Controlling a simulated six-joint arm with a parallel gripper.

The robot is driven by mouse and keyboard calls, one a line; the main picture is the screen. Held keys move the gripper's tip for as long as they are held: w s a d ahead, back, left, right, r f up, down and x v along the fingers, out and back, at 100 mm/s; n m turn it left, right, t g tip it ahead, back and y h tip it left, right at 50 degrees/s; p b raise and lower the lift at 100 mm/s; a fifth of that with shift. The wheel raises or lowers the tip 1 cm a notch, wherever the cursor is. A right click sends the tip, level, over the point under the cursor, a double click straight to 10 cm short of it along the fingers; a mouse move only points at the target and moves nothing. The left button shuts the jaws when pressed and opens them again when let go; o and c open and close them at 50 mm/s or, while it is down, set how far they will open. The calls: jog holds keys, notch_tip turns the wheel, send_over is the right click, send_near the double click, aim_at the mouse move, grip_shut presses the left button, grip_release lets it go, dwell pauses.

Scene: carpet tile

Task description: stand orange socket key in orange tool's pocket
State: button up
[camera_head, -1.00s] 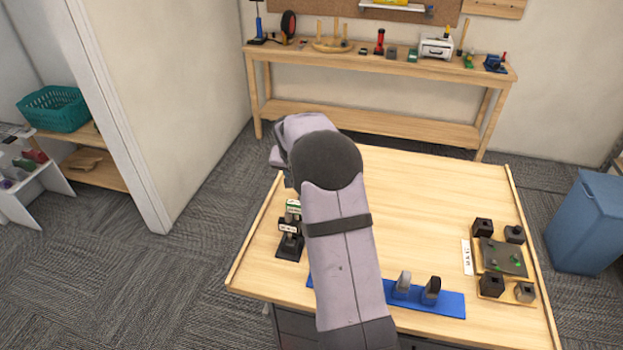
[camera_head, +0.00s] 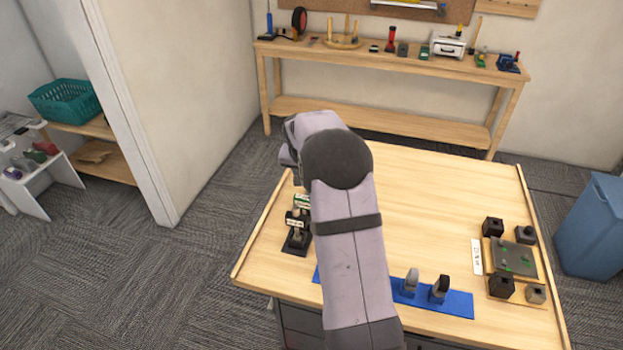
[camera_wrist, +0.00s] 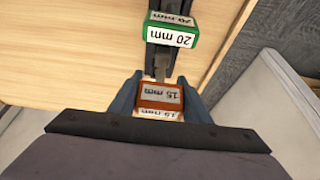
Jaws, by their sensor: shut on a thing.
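The orange socket key (camera_wrist: 160,93) has an orange-brown block head with white "15 mm" labels, seen in the wrist view. My gripper (camera_wrist: 158,98) is shut on this head, one finger on each side. A green-headed "20 mm" key (camera_wrist: 172,38) stands just beyond it, over a dark holder. I cannot tell which pocket belongs to the orange tool.
A blue strip (camera_head: 458,304) with a grey and a black upright piece lies at the table's front. At the right, several dark blocks with holes (camera_head: 501,287) stand around a grey plate (camera_head: 514,258), beside a white card (camera_head: 476,257). The table's middle (camera_head: 430,210) is clear.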

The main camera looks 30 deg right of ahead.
jog(key=shift+f+b, duration=1.65)
jog(key=shift+f, duration=0.5)
jog(key=o, duration=1.5)
jog(key=shift+c, duration=0.2)
jog(key=shift+f, duration=0.1)
jog(key=b+v, duration=0.2)
jog(key=v, duration=0.5)
jog(key=shift+r+b, duration=0.2)
jog(key=shift+b, duration=0.15)
